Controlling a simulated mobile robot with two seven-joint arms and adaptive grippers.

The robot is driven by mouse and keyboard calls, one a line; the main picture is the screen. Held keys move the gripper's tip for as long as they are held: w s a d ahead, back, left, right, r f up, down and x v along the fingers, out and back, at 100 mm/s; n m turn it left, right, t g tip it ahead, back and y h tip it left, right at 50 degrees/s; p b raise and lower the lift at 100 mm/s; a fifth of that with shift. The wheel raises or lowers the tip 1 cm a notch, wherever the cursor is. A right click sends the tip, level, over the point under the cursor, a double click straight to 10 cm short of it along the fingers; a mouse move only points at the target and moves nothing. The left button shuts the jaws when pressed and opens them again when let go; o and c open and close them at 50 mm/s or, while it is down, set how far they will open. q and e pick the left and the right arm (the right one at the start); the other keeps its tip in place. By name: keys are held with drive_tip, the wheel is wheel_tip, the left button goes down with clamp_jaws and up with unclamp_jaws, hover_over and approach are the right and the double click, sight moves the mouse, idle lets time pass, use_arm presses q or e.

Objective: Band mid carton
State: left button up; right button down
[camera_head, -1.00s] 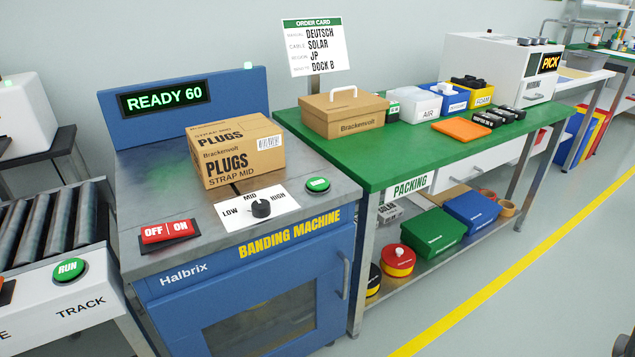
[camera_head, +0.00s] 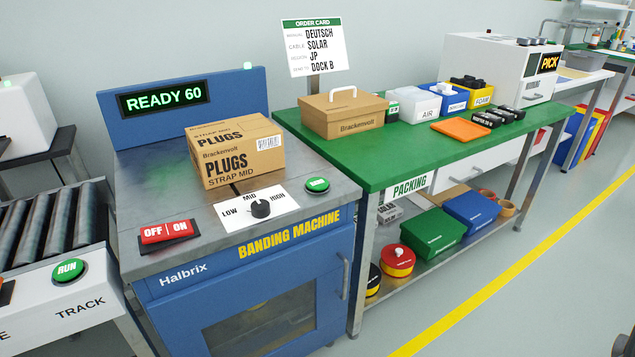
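The carton (camera_head: 240,160), brown and marked "PLUGS STRAP MID", sits on the metal top of the blue banding machine (camera_head: 255,265). No strap shows around its visible faces. The black dial (camera_head: 260,208) on the LOW/MID/HIGH plate (camera_head: 238,214) stands in front of the carton; its pointer seems to point up toward MID. A green button (camera_head: 317,185) is right of the plate. The red OFF/ON switch (camera_head: 166,232) is at the front left. The display (camera_head: 164,98) reads "READY 60" in green. Neither of my grippers is in view.
A green packing table (camera_head: 400,175) stands to the right with a Brackenvolt carton (camera_head: 342,115), bins and an orange pad (camera_head: 461,129). A roller track (camera_head: 45,225) with a green RUN button (camera_head: 69,270) is at left. Floor in front is clear.

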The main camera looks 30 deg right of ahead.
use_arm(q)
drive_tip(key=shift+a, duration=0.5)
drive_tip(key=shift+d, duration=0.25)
